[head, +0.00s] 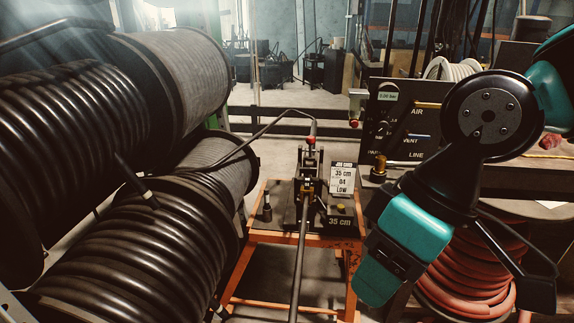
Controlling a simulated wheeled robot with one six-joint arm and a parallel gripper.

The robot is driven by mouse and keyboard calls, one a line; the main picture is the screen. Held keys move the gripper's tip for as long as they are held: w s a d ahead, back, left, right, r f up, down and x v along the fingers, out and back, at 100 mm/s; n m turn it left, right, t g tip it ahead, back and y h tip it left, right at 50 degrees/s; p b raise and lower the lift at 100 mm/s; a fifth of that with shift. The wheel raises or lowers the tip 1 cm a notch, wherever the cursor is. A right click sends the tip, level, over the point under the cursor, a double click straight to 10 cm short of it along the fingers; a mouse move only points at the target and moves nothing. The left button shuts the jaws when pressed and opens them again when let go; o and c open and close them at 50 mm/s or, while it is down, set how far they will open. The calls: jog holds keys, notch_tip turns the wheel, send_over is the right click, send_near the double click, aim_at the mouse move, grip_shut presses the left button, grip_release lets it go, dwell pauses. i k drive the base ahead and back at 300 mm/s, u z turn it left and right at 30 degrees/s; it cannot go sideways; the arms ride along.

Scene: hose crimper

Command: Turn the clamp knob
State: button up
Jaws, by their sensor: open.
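The hose crimper (309,178) stands on an orange-framed bench in the middle of the head view. A red part (311,140) shows at its top, and a small yellow knob (341,208) sits on its base, right of the upright. I cannot tell for sure which is the clamp knob. A dark hose (299,262) runs from the crimper toward me. My gripper (394,256), teal and black, is in the right foreground. It is open and apart from the crimper, to its right and nearer to me; its fingertips are hard to make out.
Large black hose reels (135,240) fill the left side. A control panel (405,115) with a gauge stands behind my arm, with a brass fitting (379,168) at its lower left. A job card (342,178) stands on the orange bench (278,238). A red hose coil (465,285) lies at lower right.

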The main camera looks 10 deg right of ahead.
aim_at(307, 170)
jog(key=u, duration=0.2)
jog(key=i, duration=1.15)
jog(key=z, duration=0.45)
